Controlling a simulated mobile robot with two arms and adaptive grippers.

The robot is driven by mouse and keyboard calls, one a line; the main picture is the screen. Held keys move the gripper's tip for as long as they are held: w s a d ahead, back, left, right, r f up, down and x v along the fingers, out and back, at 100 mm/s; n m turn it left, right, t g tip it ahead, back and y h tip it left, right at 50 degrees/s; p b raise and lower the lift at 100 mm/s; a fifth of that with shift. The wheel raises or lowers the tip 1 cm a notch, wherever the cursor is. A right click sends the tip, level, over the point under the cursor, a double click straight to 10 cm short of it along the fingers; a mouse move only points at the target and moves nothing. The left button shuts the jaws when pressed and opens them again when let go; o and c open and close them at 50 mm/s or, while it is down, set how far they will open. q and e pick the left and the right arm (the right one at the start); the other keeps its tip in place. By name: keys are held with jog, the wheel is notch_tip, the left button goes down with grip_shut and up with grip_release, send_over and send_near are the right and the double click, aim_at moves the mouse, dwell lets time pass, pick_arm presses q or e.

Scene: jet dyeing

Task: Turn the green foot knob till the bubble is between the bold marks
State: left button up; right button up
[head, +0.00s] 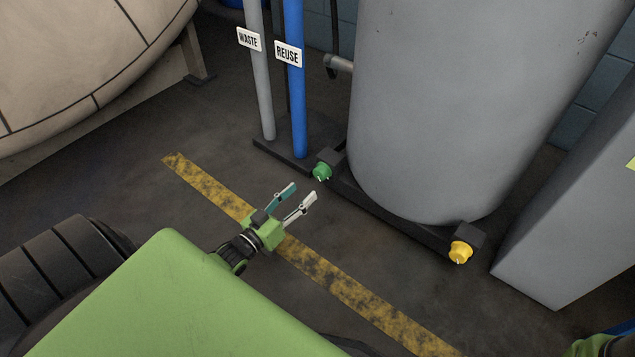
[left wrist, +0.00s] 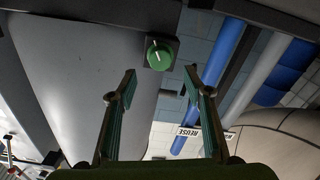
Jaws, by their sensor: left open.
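The green foot knob (head: 321,172) sits low at the left end of the dark base under the grey tank (head: 440,100). In the left wrist view the green knob (left wrist: 160,54) shows a white pointer line and lies beyond the fingertips, between them. My left gripper (head: 304,192) is open and empty, a short way in front of the knob and not touching it. Its two fingers also show in the left wrist view (left wrist: 161,75). No bubble or bold marks can be made out in either view. My right gripper is not in view.
A yellow knob (head: 460,252) is at the right end of the dark base (head: 395,215). A grey pipe marked WASTE (head: 261,90) and a blue pipe marked REUSE (head: 296,100) stand left of the tank. A grey cabinet (head: 570,220) is at right. A worn yellow floor stripe (head: 345,288) crosses open floor.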

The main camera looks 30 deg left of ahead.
aim_at(318, 177)
pick_arm(q)
jog(key=w+b, duration=0.1)
jog(key=w, duration=0.1)
jog(key=w+b, duration=0.1)
jog(key=w, duration=0.2)
jog(key=w+b, duration=0.1)
jog(key=w, duration=0.1)
jog(key=shift+w+d+f+b, duration=0.2)
jog(key=shift+w+d+b, duration=0.1)
jog(key=shift+w+b, duration=0.1)
jog(key=shift+w+r, duration=0.15)
jog(key=shift+w, duration=0.3)
jog(key=c, duration=1.1)
